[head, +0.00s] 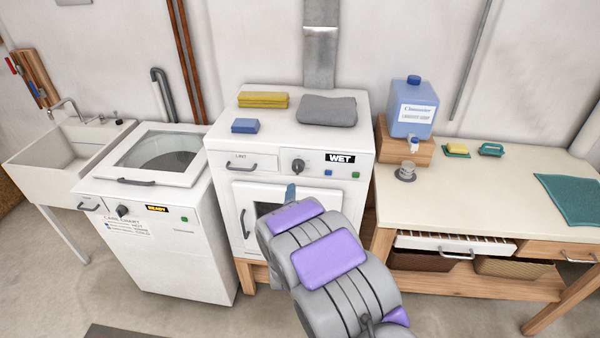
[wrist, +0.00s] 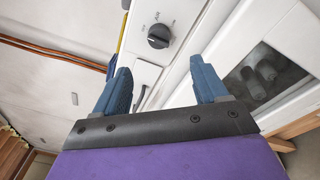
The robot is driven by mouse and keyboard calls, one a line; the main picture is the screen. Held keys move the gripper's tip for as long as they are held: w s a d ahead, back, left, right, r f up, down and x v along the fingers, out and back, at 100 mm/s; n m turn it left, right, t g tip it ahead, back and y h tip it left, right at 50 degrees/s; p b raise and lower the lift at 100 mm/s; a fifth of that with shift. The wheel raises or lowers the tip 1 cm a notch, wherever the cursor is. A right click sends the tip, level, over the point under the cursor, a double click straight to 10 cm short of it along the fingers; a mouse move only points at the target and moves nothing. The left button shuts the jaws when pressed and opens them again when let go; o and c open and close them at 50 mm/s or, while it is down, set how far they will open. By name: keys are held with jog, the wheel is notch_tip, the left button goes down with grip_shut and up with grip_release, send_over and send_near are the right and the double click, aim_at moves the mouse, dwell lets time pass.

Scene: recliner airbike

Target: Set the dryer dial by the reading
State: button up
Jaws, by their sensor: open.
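The white dryer (head: 290,130) stands in the middle of the head view. Its black dial (head: 298,165) is on the front panel, left of a dark display (head: 341,158) that reads WET. The dial also shows in the wrist view (wrist: 158,36), ahead of and between my fingers; the small labels around it are too blurred to read surely. My gripper (wrist: 162,82) is open, with two blue fingers apart and nothing between them. In the head view my gripper (head: 290,193) is just below the dial, partly hidden by my arm. It appears apart from the dial.
A lint drawer (head: 241,161) is left of the dial; green and blue buttons sit right of it. Towels lie on the dryer. A washer (head: 150,210) with a READY display stands left. A bench (head: 490,190) with a blue jug (head: 413,108) stands right.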

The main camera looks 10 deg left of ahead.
aim_at(298, 171)
jog(key=w, duration=0.4)
jog(key=w+a+b, duration=0.1)
jog(key=w, duration=0.7)
jog(key=shift+w+a+b, duration=0.15)
jog(key=shift+a+b, duration=0.05)
jog(key=shift+b, duration=0.2)
jog(key=shift+w+a+f, duration=0.1)
jog(key=shift+w+a, duration=0.15)
jog(key=shift+w, duration=0.3)
jog(key=shift+d, duration=0.1)
jog(key=shift+d, duration=0.15)
jog(key=shift+c, duration=0.4)
jog(key=c, duration=1)
jog(key=shift+o, duration=0.2)
